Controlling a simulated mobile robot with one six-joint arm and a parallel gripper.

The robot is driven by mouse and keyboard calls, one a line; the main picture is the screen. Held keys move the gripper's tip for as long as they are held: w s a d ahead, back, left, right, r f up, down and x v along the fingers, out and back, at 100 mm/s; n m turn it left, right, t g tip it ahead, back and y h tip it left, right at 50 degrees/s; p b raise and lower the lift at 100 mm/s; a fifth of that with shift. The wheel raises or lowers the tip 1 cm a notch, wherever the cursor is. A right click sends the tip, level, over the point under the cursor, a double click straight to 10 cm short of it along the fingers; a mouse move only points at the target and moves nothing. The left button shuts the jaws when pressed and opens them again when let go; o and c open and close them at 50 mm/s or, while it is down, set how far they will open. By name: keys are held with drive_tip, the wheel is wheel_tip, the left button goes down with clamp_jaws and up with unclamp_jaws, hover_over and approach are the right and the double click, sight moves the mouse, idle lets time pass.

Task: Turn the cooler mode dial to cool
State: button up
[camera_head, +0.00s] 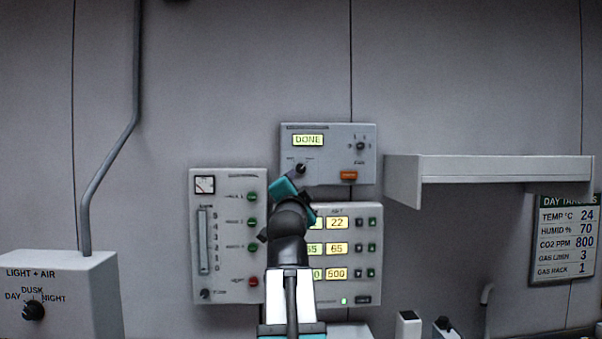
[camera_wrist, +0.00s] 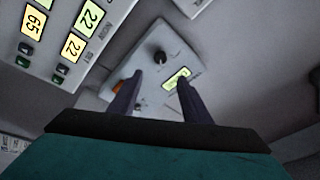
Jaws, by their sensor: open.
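A grey panel (camera_head: 328,181) with a lit display reading DONE (camera_head: 308,140) is on the wall above the readout panel. A black dial (camera_head: 301,169) is at its lower left and another dial (camera_head: 360,146) at its upper right. The dial labels are too small to read, so I cannot tell which is the cooler mode dial or its setting. My gripper (camera_head: 295,178) is close to the lower-left dial. In the wrist view my gripper (camera_wrist: 160,78) is open and empty, its fingertips apart. The lower-left dial (camera_wrist: 160,57) shows just beyond them; contact is not visible.
An orange button (camera_head: 348,175) is on the same panel. A readout panel (camera_head: 372,230) is below, partly behind my arm, and a slider panel (camera_head: 229,270) is left. A shelf (camera_head: 480,166) juts out at right. A LIGHT + AIR box (camera_head: 75,300) is far left.

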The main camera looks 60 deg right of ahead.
sight(301, 169)
drive_tip(key=shift+w+d+r, duration=0.1)
drive_tip(key=shift+d, duration=0.05)
drive_tip(key=p+x, duration=0.4)
drive_tip(key=x, duration=0.7)
drive_tip(key=shift+w+d+r, duration=0.1)
drive_tip(key=shift+d, duration=0.1)
drive_tip(key=shift+p+x, duration=0.3)
drive_tip(key=shift+x, duration=0.7)
drive_tip(key=c, duration=1)
